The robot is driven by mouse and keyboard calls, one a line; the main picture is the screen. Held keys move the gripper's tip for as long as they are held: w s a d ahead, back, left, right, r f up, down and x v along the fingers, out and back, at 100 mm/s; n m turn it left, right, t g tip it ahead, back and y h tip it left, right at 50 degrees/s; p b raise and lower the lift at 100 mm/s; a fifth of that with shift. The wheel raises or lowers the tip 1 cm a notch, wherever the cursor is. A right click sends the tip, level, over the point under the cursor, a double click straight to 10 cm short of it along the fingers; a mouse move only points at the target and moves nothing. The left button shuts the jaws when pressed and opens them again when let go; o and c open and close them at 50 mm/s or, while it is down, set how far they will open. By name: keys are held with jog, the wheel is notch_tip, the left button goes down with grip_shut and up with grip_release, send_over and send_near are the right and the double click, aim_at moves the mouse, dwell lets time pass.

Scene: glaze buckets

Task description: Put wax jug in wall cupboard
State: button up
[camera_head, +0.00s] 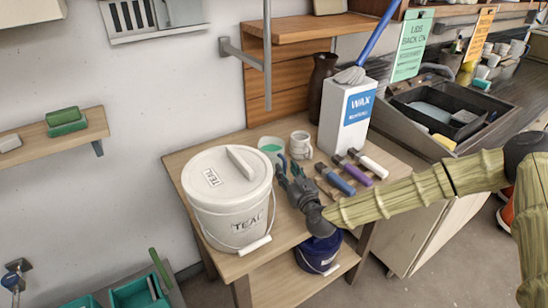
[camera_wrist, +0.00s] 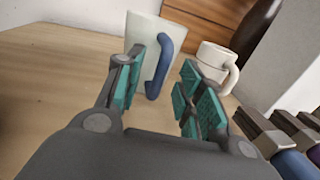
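A pale jug with a blue handle (camera_wrist: 164,66) stands on the wooden table, in front of my gripper (camera_wrist: 158,92). In the head view the jug (camera_head: 269,145) shows a teal inside, behind my gripper (camera_head: 287,176). The gripper is open, with its teal-padded fingers apart on either side of the handle; whether they touch it I cannot tell. The jug bears no label that I can read. A white box-shaped container (camera_head: 335,120) labelled WAX stands behind, a blue-handled brush in it. No wall cupboard is clearly identifiable.
A lidded TEAL bucket (camera_head: 228,205) stands left of my gripper. A white mug (camera_head: 301,145) is right of the jug; it shows in the wrist view (camera_wrist: 214,58). Several coloured-handled tools (camera_head: 338,180) lie right. A wall shelf (camera_head: 90,125) is far left.

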aim_at(274, 160)
jog(key=shift+p+x, duration=0.3)
jog(key=shift+x, duration=0.95)
grip_shut()
